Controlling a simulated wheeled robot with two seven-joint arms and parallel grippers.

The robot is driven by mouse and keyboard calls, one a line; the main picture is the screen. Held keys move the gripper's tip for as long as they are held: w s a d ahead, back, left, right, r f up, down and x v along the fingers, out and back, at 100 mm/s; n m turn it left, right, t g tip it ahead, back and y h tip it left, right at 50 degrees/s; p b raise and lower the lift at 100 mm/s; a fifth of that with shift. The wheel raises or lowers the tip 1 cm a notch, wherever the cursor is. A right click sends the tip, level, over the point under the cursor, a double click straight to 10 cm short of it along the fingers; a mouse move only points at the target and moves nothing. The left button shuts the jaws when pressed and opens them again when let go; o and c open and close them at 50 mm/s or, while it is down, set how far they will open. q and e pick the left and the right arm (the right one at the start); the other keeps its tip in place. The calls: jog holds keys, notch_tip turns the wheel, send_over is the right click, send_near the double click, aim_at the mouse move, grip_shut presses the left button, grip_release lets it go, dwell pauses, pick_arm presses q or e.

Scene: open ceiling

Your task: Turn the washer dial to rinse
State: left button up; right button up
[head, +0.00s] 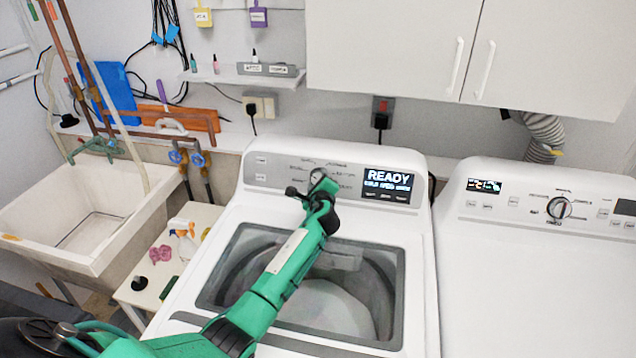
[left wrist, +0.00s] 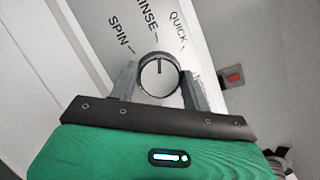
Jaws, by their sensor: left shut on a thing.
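The washer (head: 395,235) stands in the middle of the head view, with a grey control panel at its back. Its round dial (head: 317,175) is partly hidden by my left gripper (head: 308,190), which reaches over the open tub. In the left wrist view the silver dial (left wrist: 159,75) sits between the two fingers of my left gripper (left wrist: 160,85), which is shut on it. The dial's dark mark points almost straight up, close to the RINSE tick (left wrist: 155,32). SPIN (left wrist: 120,30) is to its left and QUICK (left wrist: 179,28) to its right. My right gripper is not in view.
The washer display (head: 388,185) reads READY. A second white machine (head: 520,280) with its own dial (head: 558,208) stands right. A sink (head: 85,220) and a small table (head: 150,297) with bottles stand left. White cabinets (head: 395,45) hang above.

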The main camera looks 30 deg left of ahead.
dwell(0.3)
pick_arm(q)
jog(key=o, duration=1)
jog(key=shift+s, duration=0.1)
jog(key=shift+b+v, duration=1.55)
jog(key=shift+v, duration=5.3)
